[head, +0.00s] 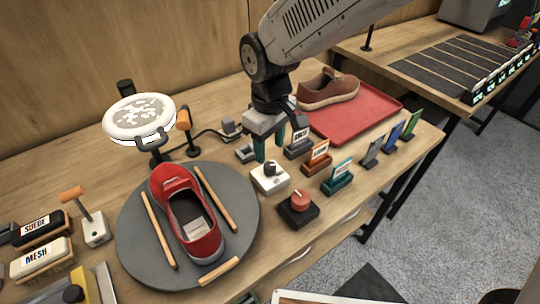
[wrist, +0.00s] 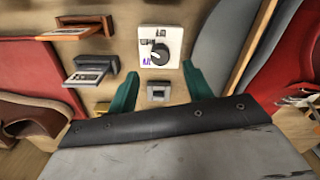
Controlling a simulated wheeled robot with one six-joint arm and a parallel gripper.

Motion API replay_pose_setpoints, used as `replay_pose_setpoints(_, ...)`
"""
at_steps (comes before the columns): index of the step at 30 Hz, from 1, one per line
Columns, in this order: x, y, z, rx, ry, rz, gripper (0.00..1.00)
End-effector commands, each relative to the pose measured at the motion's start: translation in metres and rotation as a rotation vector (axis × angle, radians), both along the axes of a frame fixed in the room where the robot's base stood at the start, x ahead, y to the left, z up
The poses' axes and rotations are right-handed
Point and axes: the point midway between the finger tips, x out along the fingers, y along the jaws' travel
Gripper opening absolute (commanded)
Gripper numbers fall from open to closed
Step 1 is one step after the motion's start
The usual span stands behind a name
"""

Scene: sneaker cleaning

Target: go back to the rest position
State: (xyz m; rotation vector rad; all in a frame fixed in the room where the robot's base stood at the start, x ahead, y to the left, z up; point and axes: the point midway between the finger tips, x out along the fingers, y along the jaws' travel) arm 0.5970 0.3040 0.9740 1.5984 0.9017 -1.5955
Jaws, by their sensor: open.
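My gripper (head: 272,145) is open and empty, with its teal fingers pointing down over the middle of the workbench. In the wrist view, the two teal fingers (wrist: 158,92) stand apart with a small grey block (wrist: 158,91) between them in the picture. Just ahead of them is a white box with a dark knob (wrist: 160,54), which also shows in the head view (head: 270,177). A red sneaker (head: 190,222) lies on a round grey turntable (head: 132,235) to the left of my gripper.
A brown shoe (head: 328,90) sits on a red tray (head: 375,113) behind my gripper. A black box with a red knob (head: 299,208) and several card holders (head: 337,178) stand to the right. A round white lamp (head: 138,117) stands left. SUEDE and MESH brushes (head: 42,258) lie far left.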

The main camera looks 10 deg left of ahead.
Motion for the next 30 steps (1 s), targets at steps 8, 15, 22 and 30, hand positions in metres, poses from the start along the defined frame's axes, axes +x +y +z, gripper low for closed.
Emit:
replay_pose_setpoints(8, 0.000, 0.000, 0.017, -0.001, 0.001, 0.000, 0.51)
replay_pose_setpoints(15, 0.000, 0.000, 0.017, -0.001, 0.001, 0.000, 0.51)
replay_pose_setpoints(22, -0.004, -0.004, 0.015, -0.017, 0.018, -0.029, 0.51)
replay_pose_setpoints(30, -0.046, -0.088, 0.038, -0.093, 0.094, -0.223, 0.51)
